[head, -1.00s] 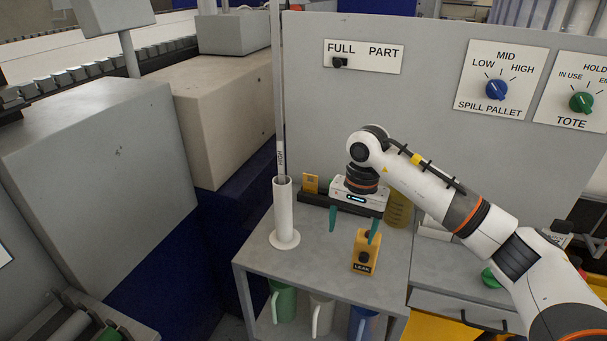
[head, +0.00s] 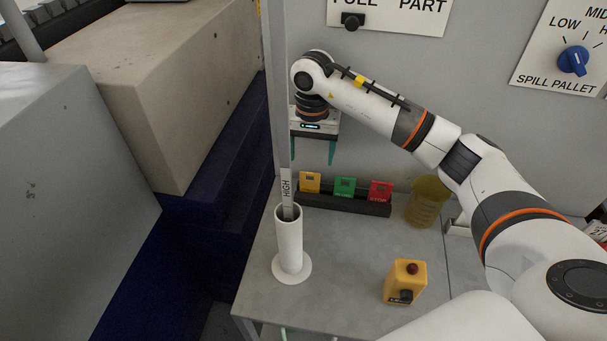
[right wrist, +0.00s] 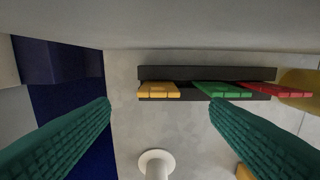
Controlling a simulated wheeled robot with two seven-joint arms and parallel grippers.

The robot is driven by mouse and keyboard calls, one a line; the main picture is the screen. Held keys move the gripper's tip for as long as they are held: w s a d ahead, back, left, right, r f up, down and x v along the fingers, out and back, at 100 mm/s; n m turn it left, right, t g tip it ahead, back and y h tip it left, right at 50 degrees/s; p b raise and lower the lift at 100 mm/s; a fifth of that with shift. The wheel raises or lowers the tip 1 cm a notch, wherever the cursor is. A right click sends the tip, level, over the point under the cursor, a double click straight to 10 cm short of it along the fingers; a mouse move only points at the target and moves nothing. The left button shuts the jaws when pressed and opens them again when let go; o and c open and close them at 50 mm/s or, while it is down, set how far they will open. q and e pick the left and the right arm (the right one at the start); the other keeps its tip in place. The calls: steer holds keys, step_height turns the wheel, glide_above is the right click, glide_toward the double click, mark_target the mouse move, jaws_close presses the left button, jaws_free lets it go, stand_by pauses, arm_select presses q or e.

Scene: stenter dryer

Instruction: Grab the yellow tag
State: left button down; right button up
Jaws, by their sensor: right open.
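The yellow tag (head: 310,182) stands in a dark rack (head: 350,202) at the back of the grey table, at the rack's left end. In the right wrist view the yellow tag (right wrist: 159,90) lies between my two green fingers, beyond their tips. My right gripper (head: 313,152) is open and empty, above and behind the rack's left end in the head view, apart from the tag. Its fingertips also show in the right wrist view (right wrist: 160,103). My left gripper is not in view.
A green tag (head: 345,187) and a red tag (head: 380,191) share the rack. A white tube (head: 289,243) with a tall post marked HIGH stands left of it. A yellow button box (head: 405,282) and an amber container (head: 427,200) are to the right. The wall is close behind.

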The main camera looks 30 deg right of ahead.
mark_target(309, 174)
steer(key=f, duration=0.1)
steer(key=f+p, duration=0.1)
steer(key=f, duration=0.1)
steer(key=shift+s+d+f, duration=0.15)
steer(key=shift+s+f, duration=0.1)
steer(key=shift+f, duration=0.15)
steer(key=shift+w+f, duration=0.15)
steer(key=shift+f, duration=0.15)
steer(key=f+p, duration=0.2)
steer(key=p, duration=0.1)
steer(key=shift+a+f, duration=0.35)
step_height(309, 174, down, 2)
steer(key=shift+d+f+p, duration=0.1)
steer(key=shift+p, duration=0.35)
steer(key=shift+w+f, duration=0.1)
steer(key=shift+f, duration=0.15)
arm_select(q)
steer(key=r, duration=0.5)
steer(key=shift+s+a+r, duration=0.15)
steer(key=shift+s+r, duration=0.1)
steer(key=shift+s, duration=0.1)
arm_select(e)
steer(key=c, duration=1)
